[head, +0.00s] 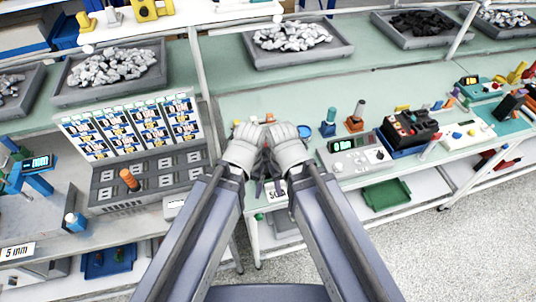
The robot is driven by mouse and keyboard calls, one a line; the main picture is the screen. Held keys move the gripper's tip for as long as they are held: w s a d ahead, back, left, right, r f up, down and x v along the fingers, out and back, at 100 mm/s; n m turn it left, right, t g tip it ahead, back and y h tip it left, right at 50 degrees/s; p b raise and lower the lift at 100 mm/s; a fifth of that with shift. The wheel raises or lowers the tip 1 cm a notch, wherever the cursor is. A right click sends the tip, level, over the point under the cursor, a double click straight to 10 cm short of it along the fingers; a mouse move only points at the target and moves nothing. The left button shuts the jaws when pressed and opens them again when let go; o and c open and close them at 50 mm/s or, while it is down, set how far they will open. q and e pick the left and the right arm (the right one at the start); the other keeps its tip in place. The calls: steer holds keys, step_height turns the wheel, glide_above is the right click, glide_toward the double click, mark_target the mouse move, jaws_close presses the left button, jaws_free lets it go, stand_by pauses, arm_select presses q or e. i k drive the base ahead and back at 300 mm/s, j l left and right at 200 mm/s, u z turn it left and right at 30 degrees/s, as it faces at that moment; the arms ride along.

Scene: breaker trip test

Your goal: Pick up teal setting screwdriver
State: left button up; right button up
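A small upright piece with a teal-blue base and a darker teal top (328,122) stands on the pale green bench, right of my grippers. It may be the teal setting screwdriver, but it is too small to be sure. My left gripper (246,136) and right gripper (284,134) are side by side over the front of the bench, close together or touching. Both look empty of any teal tool. Their fingertips are too small and unclear to show open or shut. The arms and grippers hide part of the bench behind them.
An orange-based upright piece (355,119) stands beside the teal one. A grey meter box with a green display (358,152) is in front of them. A breaker panel (135,130) with an orange knob is at left.

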mark_target(330, 119)
steer(key=k+l+u, duration=0.25)
steer(key=l, duration=0.25)
steer(key=k+l+u, duration=0.25)
steer(key=i, duration=0.65)
